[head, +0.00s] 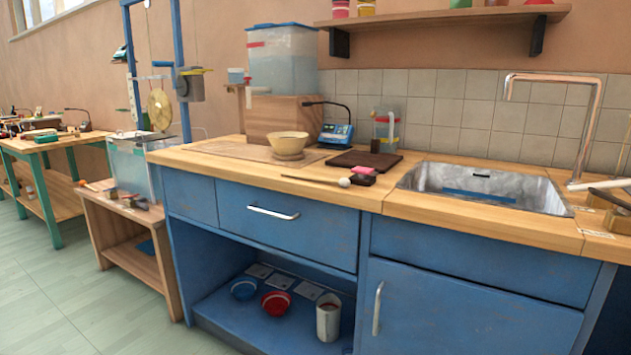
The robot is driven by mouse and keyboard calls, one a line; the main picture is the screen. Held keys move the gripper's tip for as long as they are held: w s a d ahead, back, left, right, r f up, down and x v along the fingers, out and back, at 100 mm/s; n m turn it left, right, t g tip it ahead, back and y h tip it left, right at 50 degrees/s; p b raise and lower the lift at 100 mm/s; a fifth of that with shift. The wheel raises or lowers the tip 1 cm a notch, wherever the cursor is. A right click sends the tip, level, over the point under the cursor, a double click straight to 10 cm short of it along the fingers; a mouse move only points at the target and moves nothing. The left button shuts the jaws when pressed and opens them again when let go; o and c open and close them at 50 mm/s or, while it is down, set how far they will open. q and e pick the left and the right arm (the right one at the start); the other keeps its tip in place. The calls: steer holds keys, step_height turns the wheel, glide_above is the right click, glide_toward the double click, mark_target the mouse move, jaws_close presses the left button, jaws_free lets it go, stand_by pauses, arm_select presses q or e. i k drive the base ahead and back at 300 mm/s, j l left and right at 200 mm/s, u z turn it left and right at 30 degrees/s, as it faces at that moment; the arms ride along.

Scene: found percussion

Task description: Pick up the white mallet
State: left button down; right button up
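The white mallet (344,182) lies on the wooden counter (230,166) in the head view, left of the sink. Its round white head is at the right end, and its thin dark stick runs left from it. A small dark block with a pink top (363,172) sits just right of and behind the head. A dark brown board (350,160) lies behind the mallet. Neither of my grippers is in view.
A cream bowl (287,144) stands behind the mallet to the left. A blue device (337,133) is at the back. The metal sink (470,185) opens to the right. Blue cabinets (300,232) stand below; the green floor (60,300) is clear at left.

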mark_target(344, 183)
steer(key=i+j+z, duration=0.1)
steer(key=i+j, duration=0.35)
steer(key=j, duration=0.25)
steer(key=i+j+z, duration=0.15)
steer(key=i+j, duration=0.3)
steer(key=j, duration=0.3)
steer(key=z, duration=0.05)
